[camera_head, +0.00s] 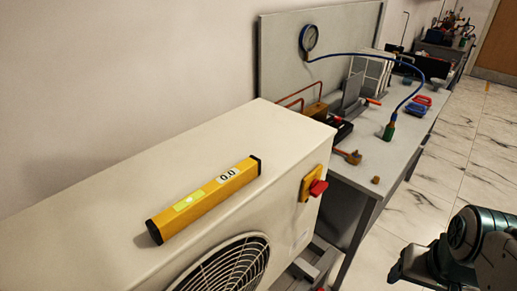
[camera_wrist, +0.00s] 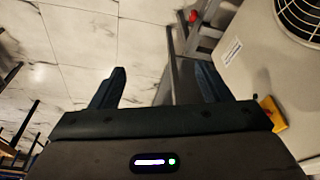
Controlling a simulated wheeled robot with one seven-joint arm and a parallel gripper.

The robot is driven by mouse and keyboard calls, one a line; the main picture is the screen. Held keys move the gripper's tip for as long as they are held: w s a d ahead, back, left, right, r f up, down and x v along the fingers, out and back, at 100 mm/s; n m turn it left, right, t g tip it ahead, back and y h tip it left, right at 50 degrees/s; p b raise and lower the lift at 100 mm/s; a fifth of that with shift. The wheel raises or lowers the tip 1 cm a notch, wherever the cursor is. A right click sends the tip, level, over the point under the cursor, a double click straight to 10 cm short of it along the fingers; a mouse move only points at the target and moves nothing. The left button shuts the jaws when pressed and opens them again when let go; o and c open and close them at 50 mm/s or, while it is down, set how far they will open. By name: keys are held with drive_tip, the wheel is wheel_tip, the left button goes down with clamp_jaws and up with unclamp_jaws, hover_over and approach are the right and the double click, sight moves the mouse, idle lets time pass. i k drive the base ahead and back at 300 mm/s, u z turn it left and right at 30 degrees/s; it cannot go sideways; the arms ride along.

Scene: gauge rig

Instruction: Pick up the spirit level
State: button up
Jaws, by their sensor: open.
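The spirit level (camera_head: 205,198) is a yellow bar with black end caps, a pale green vial window and a white "0.0" label. It lies flat on top of the white outdoor unit (camera_head: 110,175), slanting across it in the head view. My gripper (camera_wrist: 160,90) is open and empty in the wrist view, its two dark fingers spread apart over the floor. In the head view part of my arm shows at the lower right, clear of the unit and well away from the level. The level does not show in the wrist view.
A yellow switch with a red knob (camera_head: 313,185) sticks out of the unit's end face. A grey workbench (camera_head: 375,160) beyond it bears a gauge (camera_head: 309,38) with a blue hose, tools and trays. A wall runs behind the unit. Marble floor (camera_head: 440,165) lies open at the right.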

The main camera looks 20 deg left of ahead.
sight(163, 227)
drive_tip(key=u, duration=2.65)
drive_tip(key=i, duration=0.2)
drive_tip(key=z, duration=0.7)
